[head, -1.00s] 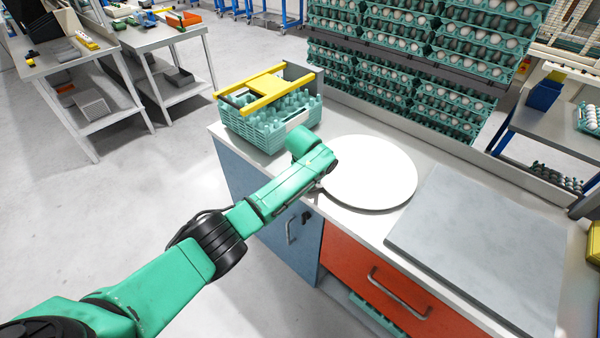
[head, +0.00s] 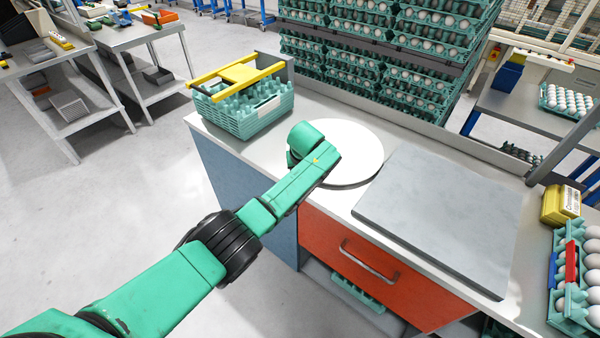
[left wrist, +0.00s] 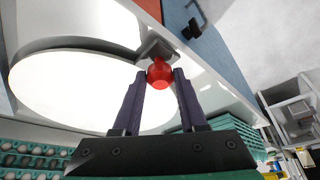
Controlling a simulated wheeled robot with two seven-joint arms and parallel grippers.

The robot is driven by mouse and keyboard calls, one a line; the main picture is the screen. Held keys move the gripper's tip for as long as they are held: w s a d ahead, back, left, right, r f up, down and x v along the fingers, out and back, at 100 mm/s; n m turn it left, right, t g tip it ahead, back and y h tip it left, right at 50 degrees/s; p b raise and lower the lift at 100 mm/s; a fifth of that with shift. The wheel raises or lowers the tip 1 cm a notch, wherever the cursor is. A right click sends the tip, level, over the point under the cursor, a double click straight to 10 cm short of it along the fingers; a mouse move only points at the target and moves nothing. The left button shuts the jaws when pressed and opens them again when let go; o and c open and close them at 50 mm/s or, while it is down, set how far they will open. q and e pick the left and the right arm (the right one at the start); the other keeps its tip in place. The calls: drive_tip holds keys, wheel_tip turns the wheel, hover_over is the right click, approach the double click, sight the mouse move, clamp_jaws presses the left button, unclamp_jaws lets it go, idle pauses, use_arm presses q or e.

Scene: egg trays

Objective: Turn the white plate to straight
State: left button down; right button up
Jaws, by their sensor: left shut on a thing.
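The round white plate (head: 350,140) lies on the counter, and its near left edge is covered by my left arm. It fills the left of the left wrist view (left wrist: 75,90). A red knob (left wrist: 159,75) sits at the plate's rim beside a grey bracket (left wrist: 155,46). My left gripper (left wrist: 160,80) is shut on the red knob, one dark finger on each side. In the head view my left gripper's fingers and the knob are hidden behind my green arm. My right gripper is not in view.
A grey slab (head: 440,215) lies right of the plate. A stack of green trays with a yellow-handled frame (head: 240,105) stands on its left. Shelves of egg trays (head: 385,50) rise behind. An egg tray (head: 580,280) and yellow box (head: 561,205) are at the right.

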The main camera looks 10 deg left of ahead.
use_arm(q)
drive_tip(key=shift+d+r, duration=0.1)
drive_tip(key=c, duration=0.6)
unclamp_jaws()
drive_tip(key=shift+o, duration=0.8)
drive_tip(key=shift+d, duration=0.1)
drive_tip(key=shift+r, duration=0.1)
drive_tip(key=v, duration=1.4)
drive_tip(key=shift+s+b, duration=0.2)
drive_tip(key=shift+b, duration=0.15)
